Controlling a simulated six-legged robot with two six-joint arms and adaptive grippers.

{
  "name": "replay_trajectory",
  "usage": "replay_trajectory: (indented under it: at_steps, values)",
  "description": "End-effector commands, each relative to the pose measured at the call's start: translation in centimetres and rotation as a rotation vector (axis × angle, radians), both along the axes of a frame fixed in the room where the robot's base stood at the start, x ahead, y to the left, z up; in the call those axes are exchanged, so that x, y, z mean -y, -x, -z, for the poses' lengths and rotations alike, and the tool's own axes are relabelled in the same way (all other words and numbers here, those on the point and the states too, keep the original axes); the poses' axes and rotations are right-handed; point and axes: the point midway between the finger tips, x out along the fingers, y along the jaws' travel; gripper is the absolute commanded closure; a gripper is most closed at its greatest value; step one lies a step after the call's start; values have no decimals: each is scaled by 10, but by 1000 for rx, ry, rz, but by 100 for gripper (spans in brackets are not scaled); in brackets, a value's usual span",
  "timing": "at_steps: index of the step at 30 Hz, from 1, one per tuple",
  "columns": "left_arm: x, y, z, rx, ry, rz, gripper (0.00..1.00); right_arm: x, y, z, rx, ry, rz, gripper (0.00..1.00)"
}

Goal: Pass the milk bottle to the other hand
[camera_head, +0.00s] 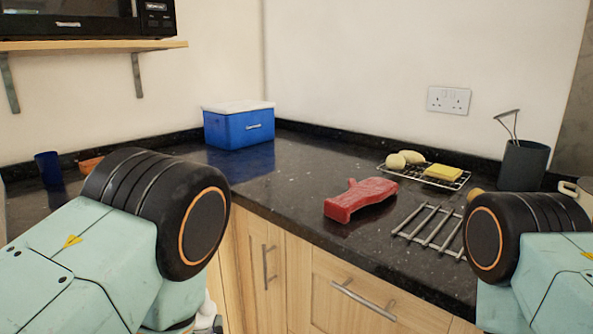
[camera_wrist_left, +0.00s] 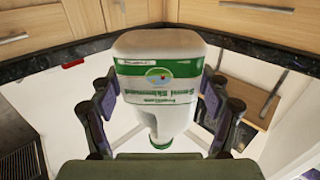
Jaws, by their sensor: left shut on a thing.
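The milk bottle (camera_wrist_left: 157,52) is white with a green and white label, and fills the middle of the left wrist view. Its wide base is at the top of that picture and its narrow neck with a green cap points down. The label lettering looks upside down there. My left gripper (camera_wrist_left: 158,92) has one finger on each side of the bottle and is shut on it. In the head view both my arms show, but their elbows hide most of what is below. My right gripper is in neither view.
On the dark counter are a blue cool box (camera_head: 238,128), a red object (camera_head: 358,198), a metal rack (camera_head: 432,228), a wire rack with a yellow sponge (camera_head: 442,172) and a dark utensil pot (camera_head: 523,165). A blue cup (camera_head: 48,168) stands at left. Wooden cupboards (camera_head: 330,285) front the counter.

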Motion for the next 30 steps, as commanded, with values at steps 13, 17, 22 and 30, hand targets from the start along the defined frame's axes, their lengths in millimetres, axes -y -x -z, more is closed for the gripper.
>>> replay_trajectory:
  at_steps: [13, 17, 22, 30]
  values:
    - [3, -2, 16, 6, 1, 2, 81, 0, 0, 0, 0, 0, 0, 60]
    - [7, -15, 33, 7, 2, 1, 81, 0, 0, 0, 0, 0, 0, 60]
    - [14, -36, 59, 8, 1, 1, 81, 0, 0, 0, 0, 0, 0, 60]
    - [24, -67, 98, 6, 1, 1, 81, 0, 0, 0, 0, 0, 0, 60]
